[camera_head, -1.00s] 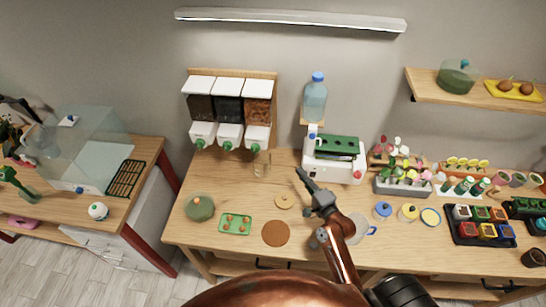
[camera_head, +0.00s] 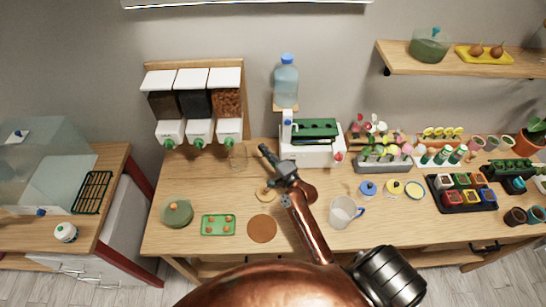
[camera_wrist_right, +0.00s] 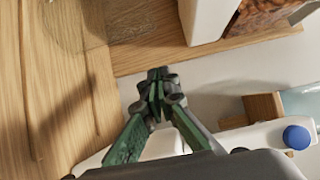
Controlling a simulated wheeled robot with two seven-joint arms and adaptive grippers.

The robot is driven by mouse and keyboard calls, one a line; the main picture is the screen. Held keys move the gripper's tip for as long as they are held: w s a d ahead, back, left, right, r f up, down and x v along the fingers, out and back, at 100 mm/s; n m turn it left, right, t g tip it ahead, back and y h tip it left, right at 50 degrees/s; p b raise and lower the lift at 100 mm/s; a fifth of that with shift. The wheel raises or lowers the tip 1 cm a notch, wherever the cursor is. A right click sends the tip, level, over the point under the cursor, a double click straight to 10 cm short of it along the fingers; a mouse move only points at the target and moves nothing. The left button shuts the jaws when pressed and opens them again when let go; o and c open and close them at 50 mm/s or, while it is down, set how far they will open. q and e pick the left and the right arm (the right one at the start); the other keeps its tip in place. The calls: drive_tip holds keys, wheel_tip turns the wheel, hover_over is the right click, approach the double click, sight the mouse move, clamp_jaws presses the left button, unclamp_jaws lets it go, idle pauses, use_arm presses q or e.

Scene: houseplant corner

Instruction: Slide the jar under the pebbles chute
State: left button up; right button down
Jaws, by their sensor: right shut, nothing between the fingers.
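The clear glass jar (camera_head: 239,158) stands upright on the table, in front of and slightly right of the right-hand dispenser. That dispenser's bin (camera_head: 228,102) holds reddish-brown lumps that look like the pebbles; its white chute (camera_head: 229,128) has a green knob. My right gripper (camera_head: 264,150) is shut and empty, low beside the jar's right side, apart from it. In the right wrist view, the shut fingertips (camera_wrist_right: 158,76) point toward the dispenser's foot, with the jar (camera_wrist_right: 75,22) at upper left. My left gripper is not in view.
Two more dispensers, with dark brown (camera_head: 164,104) and black (camera_head: 194,104) fill, stand to the left. A white machine (camera_head: 312,145) with a green top stands close right of my gripper. A cork disc (camera_head: 262,228) and green tray (camera_head: 218,225) lie in front.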

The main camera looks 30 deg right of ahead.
sight(238, 157)
drive_tip(key=a, duration=0.1)
drive_tip(key=w+a, duration=0.2)
drive_tip(key=shift+a+p, duration=0.4)
drive_tip(key=shift+s, duration=0.1)
drive_tip(key=shift+w+a+p, duration=0.2)
drive_tip(key=shift+a+p, duration=0.5)
drive_tip(key=shift+a, duration=0.45)
drive_tip(key=shift+d, duration=0.15)
